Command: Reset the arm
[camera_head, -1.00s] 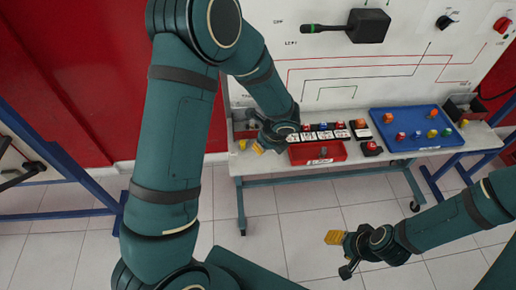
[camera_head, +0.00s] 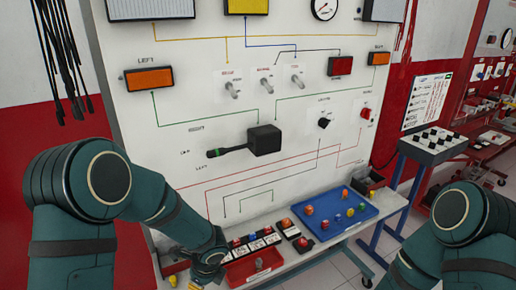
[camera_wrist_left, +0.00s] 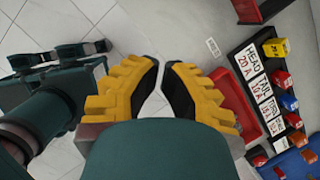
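My left gripper (camera_head: 208,262) hangs at the front edge of the bench, left of the red tray (camera_head: 256,266). In the left wrist view its yellow ridged fingers (camera_wrist_left: 161,68) nearly meet at the tips. Nothing is between them, and a narrow gap widens toward the palm. My left arm (camera_head: 75,215) bends up and then down to the bench. My right arm (camera_head: 445,240) shows at the lower right; its gripper is outside the head view.
The white trainer panel (camera_head: 190,110) with a black lever switch (camera_head: 264,140) stands behind the bench. A blue tray (camera_head: 372,212) holds small coloured parts. Labelled fuse cards (camera_wrist_left: 252,64) lie beside the red tray. A control console (camera_head: 432,146) stands at the right.

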